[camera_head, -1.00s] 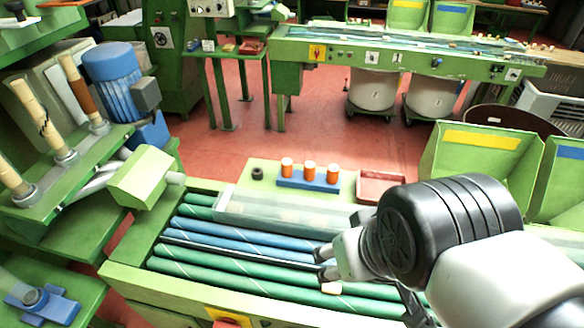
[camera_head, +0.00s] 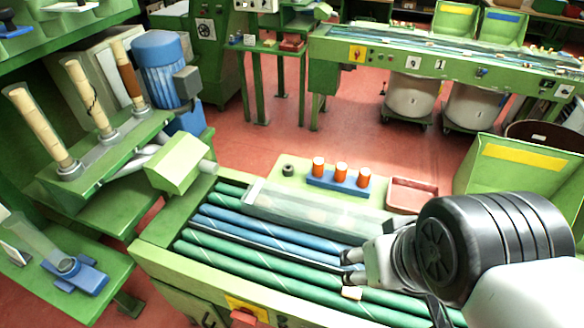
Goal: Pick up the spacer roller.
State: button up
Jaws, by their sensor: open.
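A small dark, short cylinder (camera_head: 288,170) stands on the pale green table plate, left of a blue holder; it looks like the spacer roller, though its details are too small to be sure. My gripper (camera_head: 350,267) is open, its dark fingertips pointing left above the green and blue rollers (camera_head: 270,240) of the machine. It is to the right of the dark cylinder and nearer to me, well apart from it. A small pale piece (camera_head: 351,292), perhaps a cork, shows just below the fingertips; I cannot tell whether it touches them.
The blue holder (camera_head: 338,183) carries three orange cylinders beside the dark one. A shallow red tray (camera_head: 412,194) lies to their right. A clear cover (camera_head: 310,210) stands between the rollers and the plate. Green bins are at right; a blue motor (camera_head: 160,65) and tubes are at left.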

aim_at(319, 163)
jog(key=j+z, duration=0.75)
jog(key=i, duration=0.05)
